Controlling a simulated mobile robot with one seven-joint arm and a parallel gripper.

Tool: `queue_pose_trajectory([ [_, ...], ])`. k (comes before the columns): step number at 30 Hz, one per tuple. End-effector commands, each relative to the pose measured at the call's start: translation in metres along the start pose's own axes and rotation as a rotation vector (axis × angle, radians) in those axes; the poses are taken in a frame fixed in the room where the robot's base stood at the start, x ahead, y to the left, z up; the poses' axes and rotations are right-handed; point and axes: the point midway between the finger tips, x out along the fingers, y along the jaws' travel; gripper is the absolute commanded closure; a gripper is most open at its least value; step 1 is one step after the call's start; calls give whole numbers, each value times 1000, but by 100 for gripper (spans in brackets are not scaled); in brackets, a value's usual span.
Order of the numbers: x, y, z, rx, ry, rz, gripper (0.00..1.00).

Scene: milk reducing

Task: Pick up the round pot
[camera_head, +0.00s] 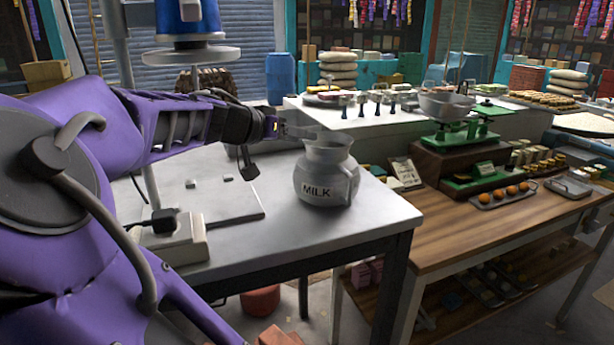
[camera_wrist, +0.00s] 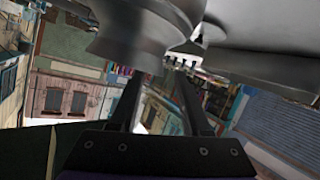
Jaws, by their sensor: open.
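A round grey metal pot (camera_head: 325,180) labelled "MILK" stands upright on the grey metal table (camera_head: 262,243), near its right end. It has a wide flared mouth and a handle on its right side. My gripper (camera_head: 298,131) is just left of the pot's mouth, at about rim height. In the wrist view my gripper (camera_wrist: 160,80) has its two dark fingers apart, with nothing clearly held between them. A large curved grey metal surface, probably the pot (camera_wrist: 135,35), fills the top of that view close to the fingers. I cannot tell whether they touch.
A white box (camera_head: 172,242) with a black plug sits at the table's front left. A wooden counter (camera_head: 455,230) on the right holds a green scale (camera_head: 455,135) and a tray of oranges (camera_head: 500,196). A white counter (camera_head: 375,125) with several taps stands behind.

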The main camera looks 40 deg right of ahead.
Motion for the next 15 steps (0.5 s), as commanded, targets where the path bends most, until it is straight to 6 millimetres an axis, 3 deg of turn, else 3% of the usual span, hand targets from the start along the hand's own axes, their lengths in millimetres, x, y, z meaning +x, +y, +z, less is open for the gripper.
queue_pose_trajectory([
  [7, 32, 0, 0, 1, -1, 2, 53],
  [15, 40, -1, 0, 1, 0, 0, 53],
])
